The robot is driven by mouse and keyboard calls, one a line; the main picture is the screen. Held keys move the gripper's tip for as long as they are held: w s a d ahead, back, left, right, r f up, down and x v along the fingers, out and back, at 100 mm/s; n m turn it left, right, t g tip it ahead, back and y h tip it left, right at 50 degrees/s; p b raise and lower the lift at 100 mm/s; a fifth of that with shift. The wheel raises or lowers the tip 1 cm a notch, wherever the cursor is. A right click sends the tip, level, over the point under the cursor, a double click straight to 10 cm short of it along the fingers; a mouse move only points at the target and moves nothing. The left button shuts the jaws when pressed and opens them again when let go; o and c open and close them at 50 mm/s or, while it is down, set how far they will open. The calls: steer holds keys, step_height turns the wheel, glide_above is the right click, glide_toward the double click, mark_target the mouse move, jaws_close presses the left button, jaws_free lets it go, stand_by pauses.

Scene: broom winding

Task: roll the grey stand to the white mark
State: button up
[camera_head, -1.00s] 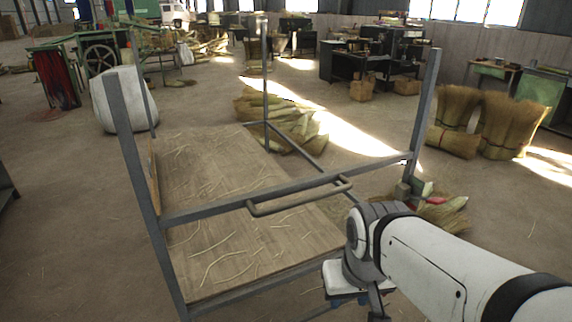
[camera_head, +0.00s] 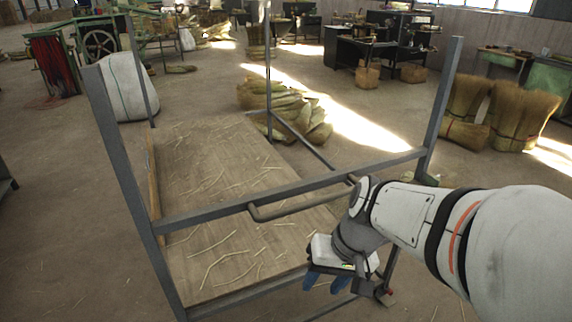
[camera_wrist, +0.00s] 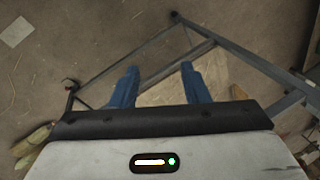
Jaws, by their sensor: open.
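The grey stand (camera_head: 290,190) is a metal frame with tall corner posts, a wooden deck strewn with straw and a bent handle (camera_head: 285,210) on its near crossbar. My gripper (camera_head: 326,284) is below the handle, near the deck's front right corner, apart from the handle in the picture. Its blue fingers are spread and empty in the wrist view (camera_wrist: 159,72), with a stand bar and deck edge behind them. The arm hides the handle's right end. I cannot identify the white mark; a pale flat patch (camera_wrist: 16,32) lies on the floor in the wrist view.
A white sack (camera_head: 127,90) stands beyond the stand's left side. Broom bundles (camera_head: 285,105) lie behind it, and upright bundles (camera_head: 520,115) stand at the right. Dark desks (camera_head: 375,55) are farther back. The floor left of the stand is mostly clear.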

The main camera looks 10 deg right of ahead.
steer(key=w+a+f+m+y, duration=0.1)
steer(key=w+a+m+y, duration=0.15)
steer(key=w+y, duration=0.2)
steer(key=m+t+y+b, duration=0.1)
steer(key=m+t+y, duration=0.2)
steer(key=m+t, duration=0.6)
glide_toward(318, 204)
steer(key=a, duration=0.1)
steer(key=w+a+f+n+t, duration=0.1)
steer(key=a, duration=0.1)
steer(key=w+a+f+n, duration=0.1)
steer(key=shift+w+a+t, duration=0.2)
steer(key=shift+t, duration=0.2)
steer(key=shift+w+d, duration=0.15)
steer(key=shift+w, duration=0.15)
steer(key=p+x, duration=0.1)
steer(key=x, duration=0.6)
steer(key=shift+w, duration=0.25)
steer(key=shift+c, duration=0.4)
jaws_close()
